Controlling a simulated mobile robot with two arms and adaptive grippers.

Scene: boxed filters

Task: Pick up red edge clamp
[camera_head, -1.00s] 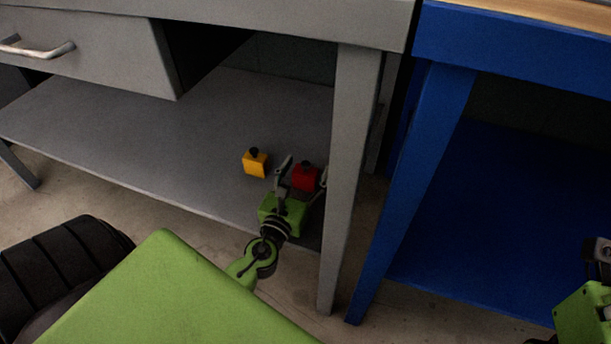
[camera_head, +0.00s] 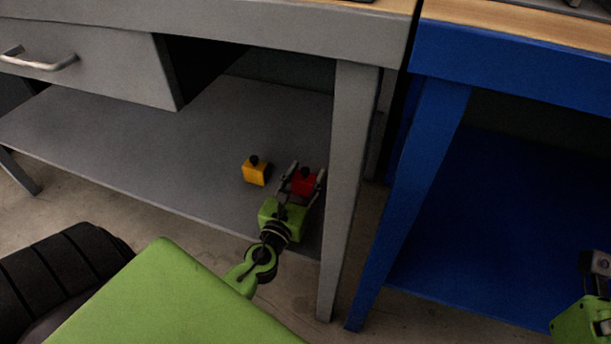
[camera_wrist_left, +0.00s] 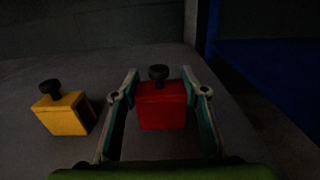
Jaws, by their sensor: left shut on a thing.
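The red edge clamp (camera_head: 303,185) is a small red block with a black knob on top, on the grey lower shelf near the right table leg. In the left wrist view the clamp (camera_wrist_left: 162,104) stands upright between the two fingers. My left gripper (camera_head: 304,179) has a finger on each side of it and is shut on it. Whether the clamp's underside is clear of the shelf, I cannot tell. My right gripper (camera_head: 597,263) is only partly in view at the right edge, and its fingers cannot be judged.
A yellow clamp (camera_head: 256,172) with a black knob stands on the grey shelf (camera_head: 150,140) just left of the red one. The grey table leg (camera_head: 345,190) is close to the right of my left gripper. A blue table (camera_head: 440,140) stands further right.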

